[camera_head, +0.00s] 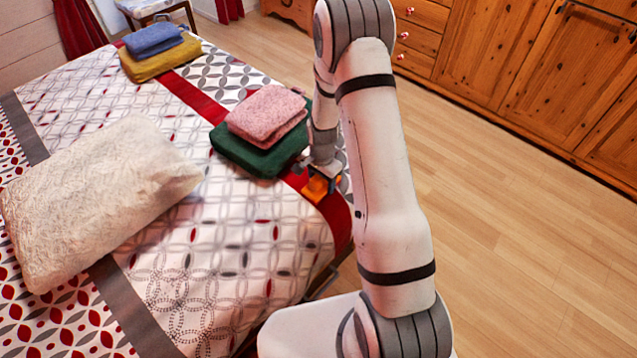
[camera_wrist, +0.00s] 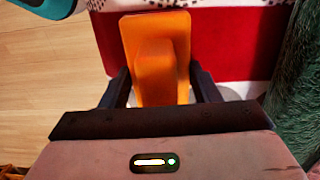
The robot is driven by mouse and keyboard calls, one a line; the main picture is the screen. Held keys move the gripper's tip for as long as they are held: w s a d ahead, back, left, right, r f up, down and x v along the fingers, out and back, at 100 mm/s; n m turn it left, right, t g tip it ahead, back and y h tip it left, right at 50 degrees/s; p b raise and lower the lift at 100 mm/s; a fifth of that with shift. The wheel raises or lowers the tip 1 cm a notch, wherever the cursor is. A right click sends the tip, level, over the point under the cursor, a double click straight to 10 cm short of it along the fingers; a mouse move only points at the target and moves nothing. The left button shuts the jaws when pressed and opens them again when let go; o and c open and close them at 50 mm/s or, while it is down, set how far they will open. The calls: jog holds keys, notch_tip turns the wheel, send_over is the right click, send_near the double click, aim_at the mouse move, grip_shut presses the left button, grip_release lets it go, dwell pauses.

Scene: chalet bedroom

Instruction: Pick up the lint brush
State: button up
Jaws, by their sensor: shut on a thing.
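The lint brush (camera_head: 316,188) is orange and is at the bed's edge, beside the red stripe, in the head view. In the wrist view the orange lint brush (camera_wrist: 158,58) stands between the two dark fingers. My gripper (camera_wrist: 158,90) is shut on it. In the head view my gripper (camera_head: 318,175) is at the bed edge, partly hidden by my arm. I cannot tell whether the brush touches the bed cover.
Green (camera_head: 258,150) and pink (camera_head: 266,115) folded cloths lie stacked just left of my gripper. A white pillow (camera_head: 95,200) and blue (camera_head: 153,40) and yellow (camera_head: 160,58) cloths lie on the bed. A teal thing (camera_wrist: 45,7) shows in the wrist view. Wooden floor (camera_head: 520,240) is clear at right.

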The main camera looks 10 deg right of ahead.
notch_tip(320, 180, up, 10)
jog(key=shift+r, duration=0.1)
dwell(0.4)
jog(key=o, duration=0.5)
jog(key=c, duration=0.3)
jog(key=shift+c, duration=0.2)
